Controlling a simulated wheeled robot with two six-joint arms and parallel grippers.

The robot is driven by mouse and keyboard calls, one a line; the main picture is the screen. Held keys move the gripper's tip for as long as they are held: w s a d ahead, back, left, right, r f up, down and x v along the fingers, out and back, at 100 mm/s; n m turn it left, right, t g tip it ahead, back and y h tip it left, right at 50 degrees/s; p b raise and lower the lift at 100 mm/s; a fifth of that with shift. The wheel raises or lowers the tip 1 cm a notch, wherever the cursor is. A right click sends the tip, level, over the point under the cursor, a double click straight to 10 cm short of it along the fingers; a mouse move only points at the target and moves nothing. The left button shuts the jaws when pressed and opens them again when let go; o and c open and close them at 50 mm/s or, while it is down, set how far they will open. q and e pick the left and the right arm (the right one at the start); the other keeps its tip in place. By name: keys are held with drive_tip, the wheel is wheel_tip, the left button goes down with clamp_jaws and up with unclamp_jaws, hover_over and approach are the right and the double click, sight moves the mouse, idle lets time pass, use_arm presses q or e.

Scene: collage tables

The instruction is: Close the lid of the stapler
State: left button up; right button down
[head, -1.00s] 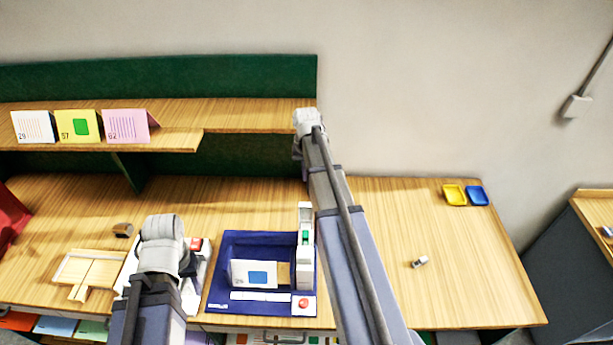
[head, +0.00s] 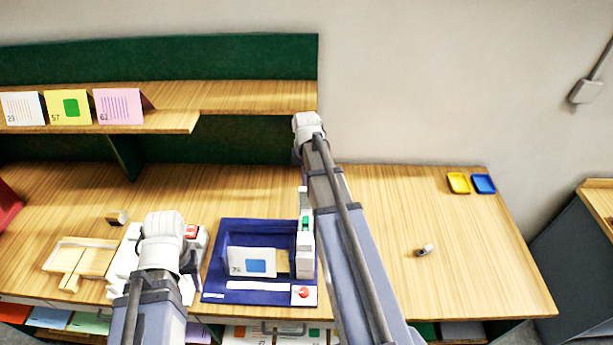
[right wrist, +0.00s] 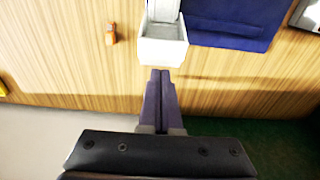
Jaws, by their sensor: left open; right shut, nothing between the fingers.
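The white stapler (head: 306,258) with a green patch stands along the right side of a dark blue tray (head: 215,285). Its narrow upper part points away from me, beside my right arm. In the right wrist view the white stapler (right wrist: 163,48) shows a grey, open-looking top; the lid angle is unclear. My right gripper (right wrist: 160,73) is shut and empty, its fingertips just short of the stapler's end in that view. The head view hides those fingers behind my arm. My left gripper (head: 163,238) is over a white device at the left; its fingers are hidden.
The tray holds a card with a blue square (head: 252,262); a red button (head: 303,292) is at its front right corner. A wooden board (head: 80,264) lies left. Yellow (head: 458,183) and blue (head: 484,184) dishes sit far right. The right table is mostly clear.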

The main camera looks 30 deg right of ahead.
drive_tip(key=shift+s+r+t, duration=0.1)
drive_tip(key=shift+s+t, duration=0.05)
drive_tip(key=shift+t, duration=0.15)
use_arm(q)
drive_tip(key=shift+r, duration=0.1)
use_arm(e)
drive_tip(key=shift+s+a+r+h, duration=0.1)
drive_tip(key=shift+s+a+h, duration=0.05)
drive_tip(key=shift+h, duration=0.15)
use_arm(q)
drive_tip(key=shift+s, duration=0.25)
use_arm(e)
drive_tip(key=shift+s+a+r+t, duration=0.1)
drive_tip(key=shift+t, duration=0.2)
